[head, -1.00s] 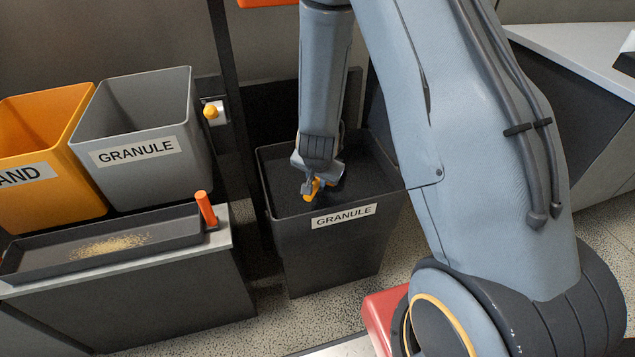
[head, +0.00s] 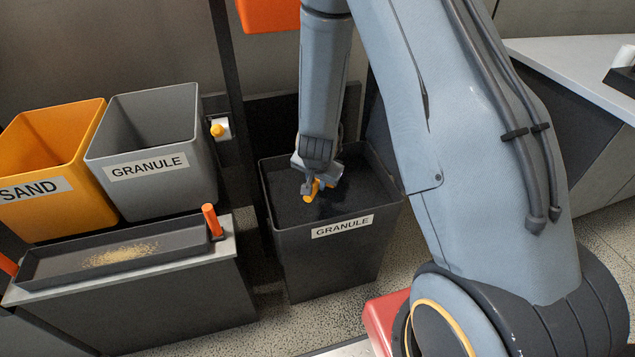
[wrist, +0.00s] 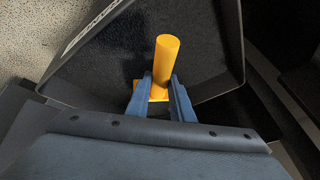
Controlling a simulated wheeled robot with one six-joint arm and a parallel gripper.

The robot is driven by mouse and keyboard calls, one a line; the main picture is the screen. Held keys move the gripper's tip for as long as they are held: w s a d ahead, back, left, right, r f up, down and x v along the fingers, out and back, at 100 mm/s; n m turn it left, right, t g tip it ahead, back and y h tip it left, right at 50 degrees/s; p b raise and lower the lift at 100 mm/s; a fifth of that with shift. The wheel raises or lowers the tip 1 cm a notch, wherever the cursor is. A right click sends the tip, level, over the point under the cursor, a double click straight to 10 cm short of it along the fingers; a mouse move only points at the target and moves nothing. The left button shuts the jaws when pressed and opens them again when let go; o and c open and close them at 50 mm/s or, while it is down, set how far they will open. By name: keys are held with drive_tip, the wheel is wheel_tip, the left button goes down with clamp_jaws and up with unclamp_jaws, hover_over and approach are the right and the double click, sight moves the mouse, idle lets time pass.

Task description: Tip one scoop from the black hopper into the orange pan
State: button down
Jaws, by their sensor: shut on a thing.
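The black hopper (head: 280,232) with a GRANULE label stands in the middle of the head view and holds dark granules (head: 360,175). My gripper (head: 312,187) points down inside its mouth. In the wrist view, my gripper (wrist: 160,92) has its two blue fingers on either side of a yellow handle (wrist: 167,60), shut on it. I take this for the scoop; its bowl is hidden, and I cannot tell its load. An orange thing (head: 268,16), cut off by the top edge of the head view, may be the orange pan.
A yellow SAND bin (head: 40,212) and a grey GRANULE bin (head: 150,194) stand at left. Before them, a dark tray (head: 185,243) with tan grains has orange handles. A dark post (head: 232,80) rises left of the hopper. A pale counter (head: 570,70) is at right.

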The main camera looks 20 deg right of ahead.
drive_tip(key=shift+r+p, duration=2.65)
drive_tip(key=shift+r, duration=0.05)
drive_tip(key=shift+d, duration=0.1)
